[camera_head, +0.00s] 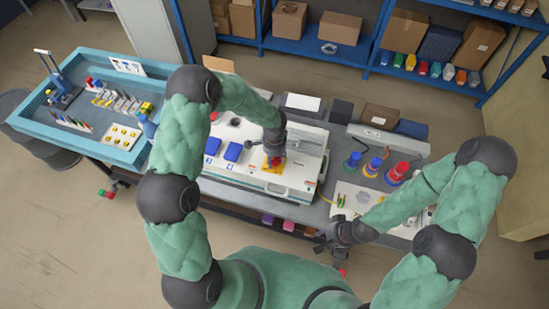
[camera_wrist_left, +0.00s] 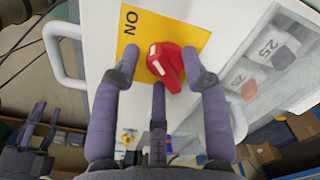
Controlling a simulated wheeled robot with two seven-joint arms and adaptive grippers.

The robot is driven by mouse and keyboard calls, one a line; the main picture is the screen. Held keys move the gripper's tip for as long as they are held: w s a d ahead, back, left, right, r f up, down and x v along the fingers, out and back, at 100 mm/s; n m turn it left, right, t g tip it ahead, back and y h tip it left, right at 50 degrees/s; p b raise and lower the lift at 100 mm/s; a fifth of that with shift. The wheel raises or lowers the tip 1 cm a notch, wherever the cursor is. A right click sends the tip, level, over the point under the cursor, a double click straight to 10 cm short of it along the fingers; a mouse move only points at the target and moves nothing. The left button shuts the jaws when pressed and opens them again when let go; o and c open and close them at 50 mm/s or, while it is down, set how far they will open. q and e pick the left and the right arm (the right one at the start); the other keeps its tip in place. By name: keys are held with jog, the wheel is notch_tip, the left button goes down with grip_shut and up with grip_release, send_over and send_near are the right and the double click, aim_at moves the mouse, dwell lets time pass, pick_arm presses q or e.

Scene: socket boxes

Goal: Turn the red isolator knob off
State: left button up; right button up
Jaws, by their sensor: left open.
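The red isolator knob (camera_wrist_left: 168,66) sits on a yellow plate (camera_wrist_left: 190,38) marked ON, on the front of a white socket box. A white mark shows on the knob's left side in the left wrist view. My left gripper (camera_wrist_left: 160,82) is open, with one finger left of the knob, one right of it and a third below. I cannot tell whether any finger touches it. In the head view the left gripper (camera_head: 274,154) hangs over the box and partly hides the knob. My right gripper (camera_head: 328,238) is near the bench's front edge, its opening unclear.
Two blue socket covers (camera_head: 233,151) lie left of the plate on the same box. Blue, yellow and red round connectors (camera_head: 397,172) stand to the right. A blue-rimmed tray table (camera_head: 92,62) is at the left. Shelves with cartons (camera_head: 340,27) stand behind.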

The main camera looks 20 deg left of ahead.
pick_arm(q)
jog(key=shift+f, duration=0.1)
grip_shut()
